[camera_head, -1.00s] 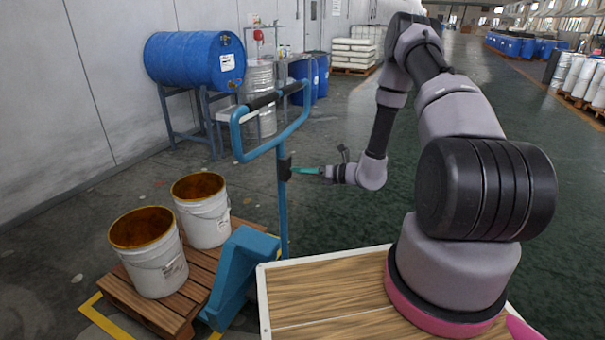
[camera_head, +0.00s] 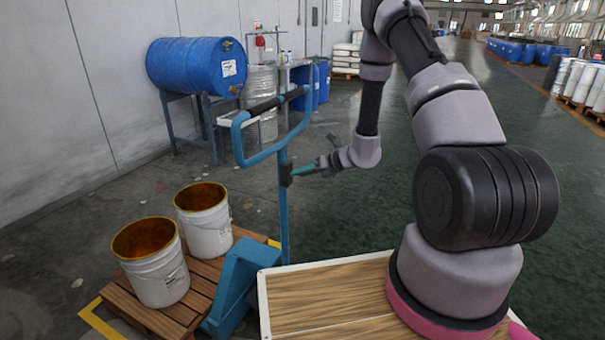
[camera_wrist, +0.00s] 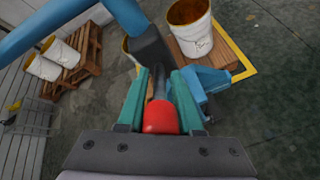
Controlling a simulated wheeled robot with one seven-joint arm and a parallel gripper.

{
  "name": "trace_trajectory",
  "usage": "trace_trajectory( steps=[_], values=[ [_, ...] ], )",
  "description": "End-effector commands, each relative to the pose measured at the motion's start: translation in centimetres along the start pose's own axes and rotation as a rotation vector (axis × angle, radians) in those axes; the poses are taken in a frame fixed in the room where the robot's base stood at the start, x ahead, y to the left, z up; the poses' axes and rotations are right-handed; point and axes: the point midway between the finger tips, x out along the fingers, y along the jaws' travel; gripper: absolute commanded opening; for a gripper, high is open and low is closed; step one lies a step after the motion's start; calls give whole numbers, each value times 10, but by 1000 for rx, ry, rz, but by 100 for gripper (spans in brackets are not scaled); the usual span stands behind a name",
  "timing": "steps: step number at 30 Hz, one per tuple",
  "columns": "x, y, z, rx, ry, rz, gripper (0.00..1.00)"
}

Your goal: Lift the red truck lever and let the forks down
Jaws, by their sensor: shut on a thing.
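The blue pallet truck (camera_head: 236,275) stands at the pallet, with its looped tiller (camera_head: 284,215) upright. A dark block (camera_wrist: 150,46) sits on the tiller shaft. The lever's grey stem runs from this block to a rounded red end (camera_wrist: 160,117), between my green fingers in the wrist view. My gripper (camera_wrist: 160,85) is shut on the lever. In the head view my gripper (camera_head: 293,171) meets the tiller at the dark block, tilted with its fingertips lower than the wrist. The red end cannot be made out there. The forks are hidden under the pallet.
A wooden pallet (camera_head: 205,268) carries two open white pails (camera_head: 157,272) (camera_head: 204,225), inside yellow floor marking. A blue drum (camera_head: 195,65) lies on a stand behind the tiller. Another pallet with pails (camera_wrist: 82,52) shows in the wrist view.

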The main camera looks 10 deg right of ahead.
Motion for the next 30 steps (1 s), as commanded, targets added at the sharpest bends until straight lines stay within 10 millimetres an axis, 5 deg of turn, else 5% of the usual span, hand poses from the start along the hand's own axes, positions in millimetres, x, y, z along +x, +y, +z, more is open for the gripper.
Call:
trace_trajectory(
  steps=[3, 4, 6, 17, 30],
  values=[
    [0, 0, 3, -2, -6, 1, 0],
    [0, 0, 3, -2, -6, 1, 46],
    [0, 0, 3, -2, -6, 1, 65],
    [-4, 0, 2, -1, -5, 1, 65],
    [-82, -1, 2, 0, -6, -2, 65]
  ],
)
